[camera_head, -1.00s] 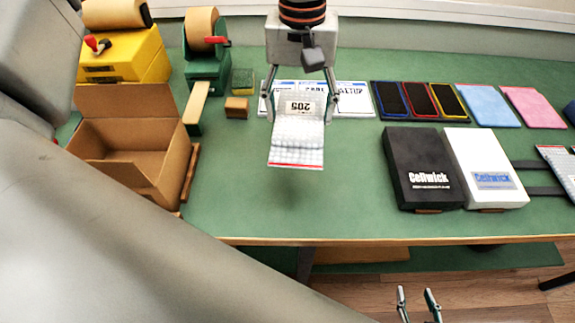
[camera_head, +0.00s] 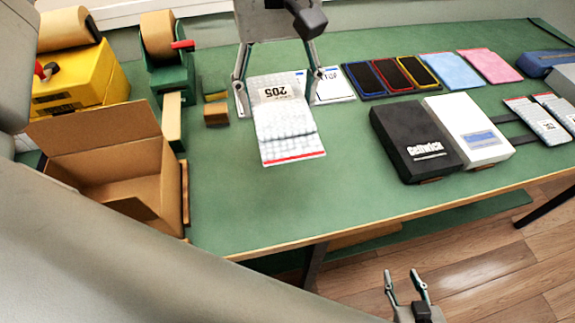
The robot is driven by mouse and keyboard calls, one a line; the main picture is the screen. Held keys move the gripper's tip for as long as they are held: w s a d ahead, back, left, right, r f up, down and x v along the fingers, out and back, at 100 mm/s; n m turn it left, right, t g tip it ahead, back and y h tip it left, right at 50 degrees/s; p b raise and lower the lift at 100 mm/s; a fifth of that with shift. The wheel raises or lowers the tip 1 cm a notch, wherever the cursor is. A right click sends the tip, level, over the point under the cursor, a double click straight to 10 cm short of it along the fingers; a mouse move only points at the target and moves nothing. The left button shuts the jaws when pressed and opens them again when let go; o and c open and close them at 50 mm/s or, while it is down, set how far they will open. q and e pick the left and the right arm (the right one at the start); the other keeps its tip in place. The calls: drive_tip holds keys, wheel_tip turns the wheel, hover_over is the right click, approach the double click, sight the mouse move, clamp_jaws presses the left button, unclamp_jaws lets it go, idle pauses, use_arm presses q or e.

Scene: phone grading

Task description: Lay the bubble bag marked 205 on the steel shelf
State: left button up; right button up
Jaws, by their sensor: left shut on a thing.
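My left gripper's two fingers are at either side of the bag's upper part. My right gripper (camera_head: 402,278) is low at the bottom of the view, in front of the table edge, with its fingers apart and nothing between them. I cannot make out the steel shelf in this view.
An open cardboard box (camera_head: 110,170) stands at the left, near tape dispensers (camera_head: 165,50). A black box (camera_head: 412,140) and a white box (camera_head: 470,130) lie right of the bag. The table's front middle is clear.

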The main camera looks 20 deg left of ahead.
sight(281, 176)
use_arm(q)
wheel_tip(281, 176, down, 20)
drive_tip(key=shift+r+b, duration=0.1)
drive_tip(key=shift+b, duration=0.25)
idle(0.4)
drive_tip(key=shift+f, duration=0.25)
drive_tip(key=o, duration=1.3)
drive_tip(key=shift+o, duration=0.2)
drive_tip(key=shift+r, duration=0.1)
